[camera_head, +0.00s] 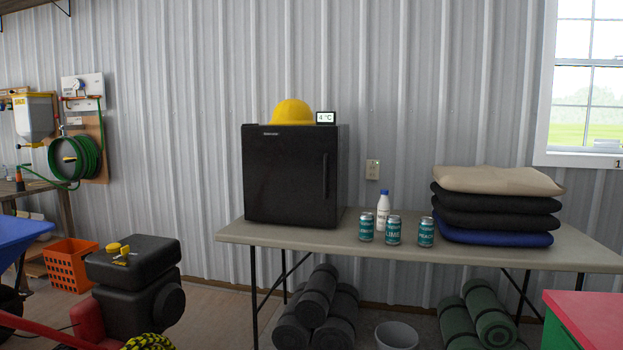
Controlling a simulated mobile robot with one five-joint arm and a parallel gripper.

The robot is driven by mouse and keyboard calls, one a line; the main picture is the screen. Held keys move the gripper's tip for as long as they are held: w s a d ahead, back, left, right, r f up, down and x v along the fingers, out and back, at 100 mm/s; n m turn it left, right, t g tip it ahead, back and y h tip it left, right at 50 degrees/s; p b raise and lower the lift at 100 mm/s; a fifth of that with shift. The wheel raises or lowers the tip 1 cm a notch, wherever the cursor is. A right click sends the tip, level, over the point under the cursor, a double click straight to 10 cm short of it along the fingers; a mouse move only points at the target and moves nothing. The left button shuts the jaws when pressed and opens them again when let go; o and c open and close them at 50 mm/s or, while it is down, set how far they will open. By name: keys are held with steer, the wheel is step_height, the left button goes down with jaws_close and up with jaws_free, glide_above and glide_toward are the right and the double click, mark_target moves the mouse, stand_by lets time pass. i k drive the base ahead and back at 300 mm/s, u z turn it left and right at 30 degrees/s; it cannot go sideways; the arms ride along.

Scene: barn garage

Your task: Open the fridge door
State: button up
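The fridge (295,174) is a small black box standing on the left part of a folding table. Its front door (284,178) is shut, and a dark vertical handle (325,176) runs along the door's right side. A yellow hard hat (292,113) and a small display reading 4 °C (326,117) sit on top of it. My gripper is not in view.
The beige table (440,252) also holds several cans (393,231), a white bottle (383,212) and a stack of folded cushions (495,205). Rolled mats (320,305) and a bucket (396,336) lie below. A black tank (138,275) stands at left; a red-topped cabinet (590,317) is at right.

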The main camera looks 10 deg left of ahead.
mark_target(290, 173)
steer(key=u, duration=0.55)
steer(key=i, duration=2)
steer(key=u, duration=2.2)
